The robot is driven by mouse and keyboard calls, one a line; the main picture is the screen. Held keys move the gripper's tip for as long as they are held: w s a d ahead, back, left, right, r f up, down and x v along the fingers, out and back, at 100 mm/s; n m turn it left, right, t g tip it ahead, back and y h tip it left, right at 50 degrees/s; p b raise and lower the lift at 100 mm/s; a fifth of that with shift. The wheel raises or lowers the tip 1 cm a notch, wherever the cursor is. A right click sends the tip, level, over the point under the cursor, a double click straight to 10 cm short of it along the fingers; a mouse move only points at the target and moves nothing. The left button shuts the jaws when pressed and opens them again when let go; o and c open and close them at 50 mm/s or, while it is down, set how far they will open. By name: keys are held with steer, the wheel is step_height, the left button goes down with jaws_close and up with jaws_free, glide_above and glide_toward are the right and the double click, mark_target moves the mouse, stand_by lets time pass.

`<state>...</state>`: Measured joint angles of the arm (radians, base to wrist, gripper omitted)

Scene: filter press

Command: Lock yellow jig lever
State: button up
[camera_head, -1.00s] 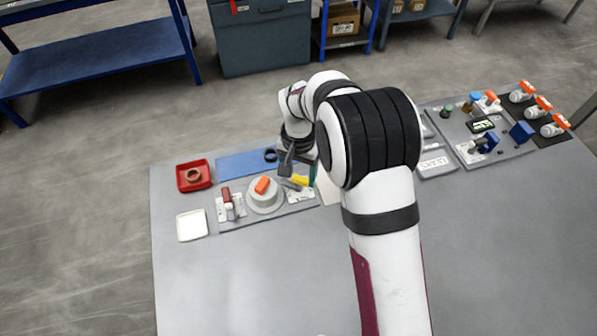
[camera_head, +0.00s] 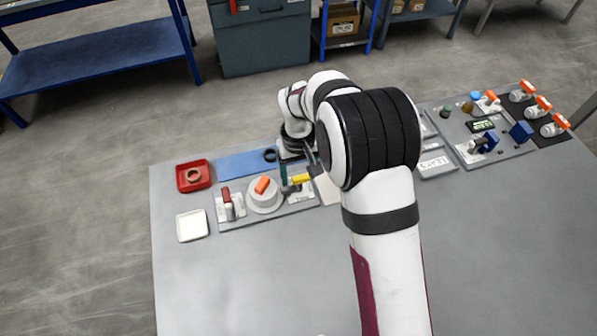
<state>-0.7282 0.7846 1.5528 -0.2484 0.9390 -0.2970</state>
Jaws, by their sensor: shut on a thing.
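The yellow jig lever (camera_head: 300,179) shows in the head view at the right end of the left-hand jig plate. It lies slanted, its right end higher in the picture. My gripper (camera_head: 309,172) is at the right end of the lever and is shut on it. The finger contact is small and partly hidden. A round pale jig body (camera_head: 264,197) with an orange bar (camera_head: 262,185) on top sits left of the lever. A red lever (camera_head: 227,195) stands at the left end of the same plate.
A red tray (camera_head: 206,183) with a brown ring in it and a white tray (camera_head: 178,228) lie to the left. A blue mat (camera_head: 235,165) lies behind the jig. My arm hides the table's middle. A valve panel (camera_head: 466,150) stands at the right. The front table is clear.

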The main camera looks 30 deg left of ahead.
mark_target(299, 178)
stand_by(0.5)
steer(key=o, duration=1.4)
step_height(299, 178, up, 16)
steer(key=shift+f, duration=0.1)
steer(key=s+d+r+m, duration=0.2)
steer(key=s+d+m, duration=0.1)
steer(key=d, duration=0.4)
steer(key=s+d+r+m+y, duration=0.1)
steer(key=s+d+m, duration=0.25)
steer(key=d, duration=0.35)
steer(key=s+d+r+m, duration=0.2)
steer(key=s+d+m, duration=0.15)
steer(key=d, duration=0.45)
steer(key=s+d+f+m, duration=0.1)
steer(key=s, duration=0.2)
steer(key=s+d+f+m, duration=0.2)
steer(key=s, duration=0.2)
steer(key=s+d+f+m, duration=0.1)
steer(key=s+d, duration=0.1)
steer(key=s, duration=0.2)
steer(key=shift+s+f+m+y, duration=0.1)
steer(key=shift+f+m+y, duration=0.1)
steer(key=shift+m+y, duration=0.15)
